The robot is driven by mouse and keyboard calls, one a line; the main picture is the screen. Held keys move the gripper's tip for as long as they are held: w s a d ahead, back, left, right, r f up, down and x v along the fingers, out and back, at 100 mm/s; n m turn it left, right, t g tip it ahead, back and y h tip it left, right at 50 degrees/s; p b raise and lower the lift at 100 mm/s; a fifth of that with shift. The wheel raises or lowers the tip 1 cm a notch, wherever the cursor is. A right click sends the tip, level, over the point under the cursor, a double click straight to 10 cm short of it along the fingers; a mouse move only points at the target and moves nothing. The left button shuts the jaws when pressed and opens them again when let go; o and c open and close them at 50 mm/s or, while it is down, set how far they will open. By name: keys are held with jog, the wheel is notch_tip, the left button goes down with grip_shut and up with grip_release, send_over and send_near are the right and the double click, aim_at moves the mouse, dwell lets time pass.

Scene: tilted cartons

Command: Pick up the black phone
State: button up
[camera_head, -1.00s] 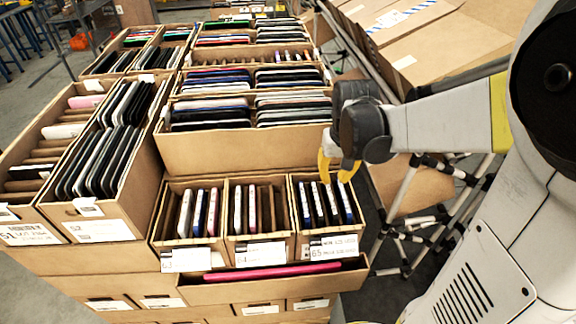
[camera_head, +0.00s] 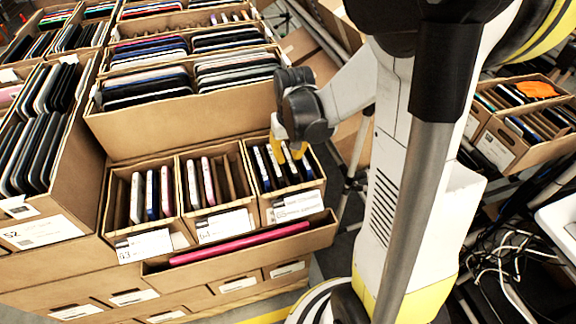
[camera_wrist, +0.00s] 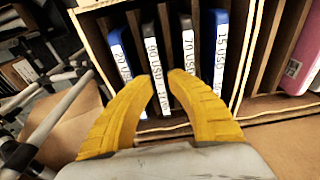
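Several phones stand on edge in the small right-hand carton (camera_head: 264,203). In the wrist view two are dark, a black phone (camera_wrist: 151,50) labelled 90 USD and another black phone (camera_wrist: 188,50) labelled 70 USD. Blue phones flank them, one at the left (camera_wrist: 118,50) and one at the right (camera_wrist: 219,40). My gripper (camera_head: 293,152) is over this carton.
A middle carton (camera_head: 222,223) and a left carton (camera_head: 142,240) with more phones stand beside it. A long pink item (camera_head: 240,243) lies in the tray in front. A larger carton of tablets (camera_head: 190,128) rises behind. Pole frames stand to the right.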

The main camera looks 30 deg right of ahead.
grip_shut()
